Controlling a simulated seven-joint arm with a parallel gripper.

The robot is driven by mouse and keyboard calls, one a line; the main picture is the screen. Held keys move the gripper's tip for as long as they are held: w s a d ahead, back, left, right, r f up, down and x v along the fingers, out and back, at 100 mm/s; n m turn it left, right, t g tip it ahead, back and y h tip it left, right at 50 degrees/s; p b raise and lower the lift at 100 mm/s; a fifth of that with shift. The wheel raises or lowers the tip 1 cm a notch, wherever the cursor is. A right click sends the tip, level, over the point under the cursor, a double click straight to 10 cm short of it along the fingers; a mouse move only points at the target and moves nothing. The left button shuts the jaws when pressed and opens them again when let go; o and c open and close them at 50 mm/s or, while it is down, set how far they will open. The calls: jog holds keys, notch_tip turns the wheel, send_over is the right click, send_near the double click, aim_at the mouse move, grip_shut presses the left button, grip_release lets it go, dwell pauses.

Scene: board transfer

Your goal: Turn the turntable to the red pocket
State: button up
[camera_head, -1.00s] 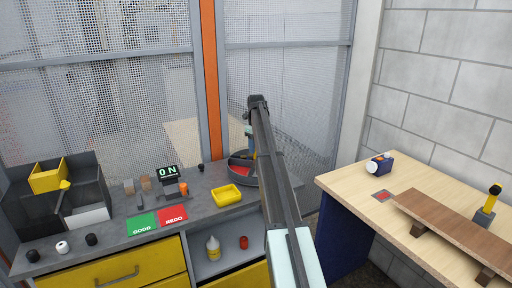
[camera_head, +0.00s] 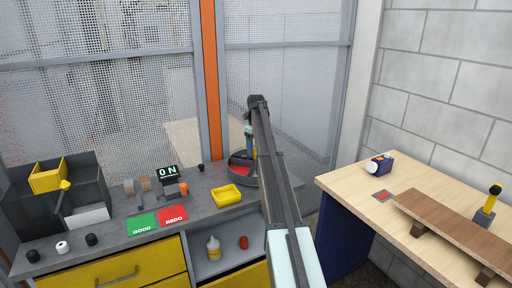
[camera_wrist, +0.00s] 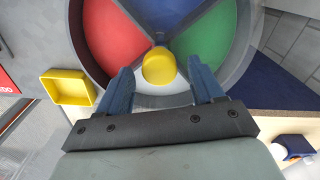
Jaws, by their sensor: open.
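The turntable (camera_wrist: 252,42) is a round grey dish with wedge-shaped pockets, standing at the right end of the grey bench; it also shows in the head view (camera_head: 243,183), partly hidden behind my arm. In the wrist view the red pocket (camera_wrist: 112,42) is at left, the blue pocket (camera_wrist: 160,12) at the top and the green pocket (camera_wrist: 208,45) at right. A pale pocket lies nearest my gripper, largely covered. A yellow round knob (camera_wrist: 158,70) stands at the centre. My gripper (camera_wrist: 159,66) is open, its blue fingers either side of the knob, with visible gaps.
A yellow tray (camera_head: 227,195) stands just left of the turntable. Green and red cards (camera_head: 142,224), an ON display (camera_head: 168,173) and a dark bin (camera_head: 88,188) lie farther left. A wooden table (camera_head: 345,180) stands at right; mesh panels rise behind.

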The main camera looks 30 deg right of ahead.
notch_tip(320, 180, up, 14)
dwell(0.7)
jog(key=shift+f, duration=0.1)
dwell(0.3)
